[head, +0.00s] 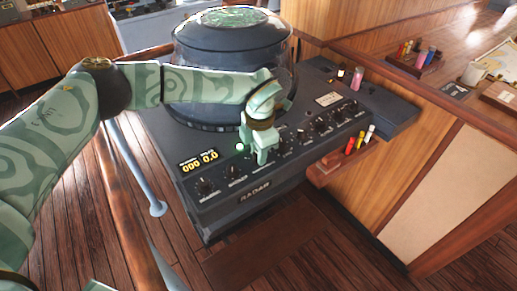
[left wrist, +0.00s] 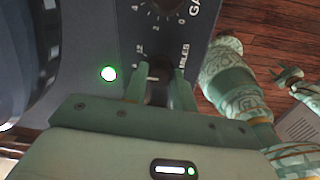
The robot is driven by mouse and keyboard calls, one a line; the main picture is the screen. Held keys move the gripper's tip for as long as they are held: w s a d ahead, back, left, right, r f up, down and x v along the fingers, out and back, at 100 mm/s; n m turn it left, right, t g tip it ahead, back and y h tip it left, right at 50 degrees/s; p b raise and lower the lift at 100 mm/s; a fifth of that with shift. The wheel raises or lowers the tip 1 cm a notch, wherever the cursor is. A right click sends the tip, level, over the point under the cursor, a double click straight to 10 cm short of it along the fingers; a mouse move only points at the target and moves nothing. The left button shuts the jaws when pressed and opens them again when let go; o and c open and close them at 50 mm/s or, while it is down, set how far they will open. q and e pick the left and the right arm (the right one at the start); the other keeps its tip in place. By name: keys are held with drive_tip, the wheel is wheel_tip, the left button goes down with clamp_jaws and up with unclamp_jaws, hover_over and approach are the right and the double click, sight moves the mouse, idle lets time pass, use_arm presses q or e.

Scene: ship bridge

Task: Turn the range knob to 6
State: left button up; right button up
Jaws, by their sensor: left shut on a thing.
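The range knob (left wrist: 159,92) is a dark knob on the radar console (head: 215,196). In the left wrist view it sits between the two fingers of my left gripper (left wrist: 160,88), which is shut on it. A "12" and "MILES" show on the panel beside it. A short white mark shows at the knob, but I cannot tell which number it points to. In the head view my left gripper (head: 264,154) reaches down to the panel and hides the knob. My right gripper (left wrist: 288,76) shows small in the left wrist view, its fingers apart and empty.
Several other knobs (head: 321,126) line the panel on both sides. A numeric display (head: 198,161) and a lit green lamp (head: 240,147) are to the left. The domed radar scope (head: 230,60) stands behind. A small rack (head: 330,166) of markers is at the right.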

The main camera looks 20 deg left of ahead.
use_arm(q)
drive_tip(key=shift+w, duration=0.1)
idle(0.3)
drive_tip(key=o, duration=1)
drive_tip(key=r, duration=1.1)
drive_tip(key=r+p, duration=0.1)
drive_tip(key=r, duration=0.4)
drive_tip(key=shift+s+d+r, duration=0.2)
drive_tip(key=shift+s, duration=0.1)
